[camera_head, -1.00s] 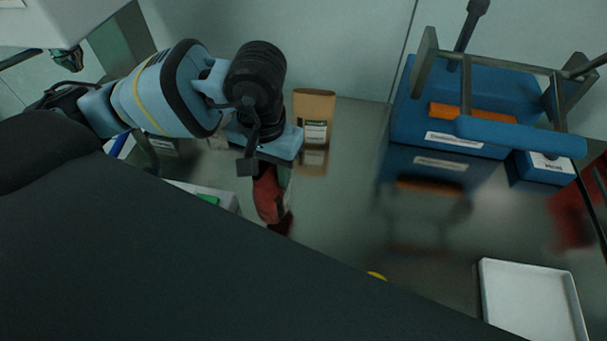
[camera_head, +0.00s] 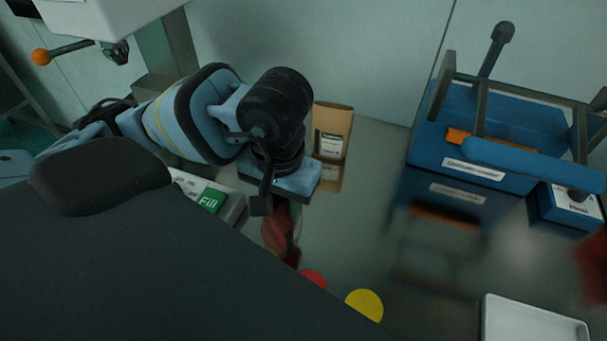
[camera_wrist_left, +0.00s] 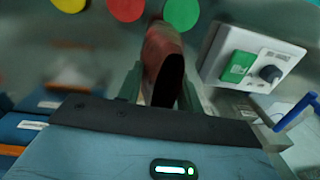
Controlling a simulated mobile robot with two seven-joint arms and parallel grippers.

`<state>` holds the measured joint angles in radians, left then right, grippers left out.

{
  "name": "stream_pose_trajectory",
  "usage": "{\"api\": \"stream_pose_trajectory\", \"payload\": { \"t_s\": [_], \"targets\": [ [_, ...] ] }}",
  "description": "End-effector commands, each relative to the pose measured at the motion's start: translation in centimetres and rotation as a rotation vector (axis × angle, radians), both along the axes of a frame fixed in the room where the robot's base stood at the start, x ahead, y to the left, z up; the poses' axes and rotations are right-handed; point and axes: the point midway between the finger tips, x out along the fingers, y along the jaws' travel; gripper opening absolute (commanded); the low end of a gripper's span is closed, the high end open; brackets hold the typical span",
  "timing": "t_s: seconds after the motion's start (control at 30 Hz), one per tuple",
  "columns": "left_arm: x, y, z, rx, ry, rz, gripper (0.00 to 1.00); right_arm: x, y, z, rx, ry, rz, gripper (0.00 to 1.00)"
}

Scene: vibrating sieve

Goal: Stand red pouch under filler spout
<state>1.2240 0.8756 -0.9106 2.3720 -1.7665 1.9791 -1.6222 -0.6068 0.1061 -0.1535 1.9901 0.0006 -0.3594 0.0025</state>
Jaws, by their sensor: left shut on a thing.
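The red pouch (camera_head: 277,232) hangs below my left gripper (camera_head: 272,205), partly hidden by the wrist. In the left wrist view the pouch (camera_wrist_left: 163,58) sits between the two fingers of my left gripper (camera_wrist_left: 160,88), which is shut on it. The filler's metal spout (camera_head: 116,52) shows at the upper left, under a white housing (camera_head: 95,14), with an orange-knobbed lever beside it. The pouch is to the right of the spout and apart from it. My right gripper is not in view.
A white box with a green Fill button (camera_head: 211,200) is left of the pouch. A brown pouch (camera_head: 332,130) stands behind. Red (camera_head: 313,280) and yellow (camera_head: 365,305) discs lie in front. A blue frame-topped unit (camera_head: 480,150) and white tray (camera_head: 530,322) are right.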

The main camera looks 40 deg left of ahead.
Motion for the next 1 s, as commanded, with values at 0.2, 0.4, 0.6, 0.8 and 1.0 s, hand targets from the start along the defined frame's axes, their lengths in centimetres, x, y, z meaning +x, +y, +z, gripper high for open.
{"api": "stream_pose_trajectory", "payload": {
  "t_s": [0.2,0.4,0.6,0.8,1.0],
  "targets": [
    [4.3,2.0,-0.3,0.001,-0.002,0.009,0.01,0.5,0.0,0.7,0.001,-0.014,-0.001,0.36],
    [8.3,3.6,-0.6,-0.001,-0.002,0.006,0.01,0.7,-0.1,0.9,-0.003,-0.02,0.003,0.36],
    [11.6,5.1,-1.1,0.0,-0.001,0.004,0.01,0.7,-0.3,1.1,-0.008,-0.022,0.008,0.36],
    [13.0,5.7,-1.3,-0.001,-0.002,0.001,0.01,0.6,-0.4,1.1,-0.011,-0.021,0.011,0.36],
    [13.2,5.8,-1.3,0.0,-0.002,0.0,0.01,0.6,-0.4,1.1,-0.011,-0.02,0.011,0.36]
  ]
}}
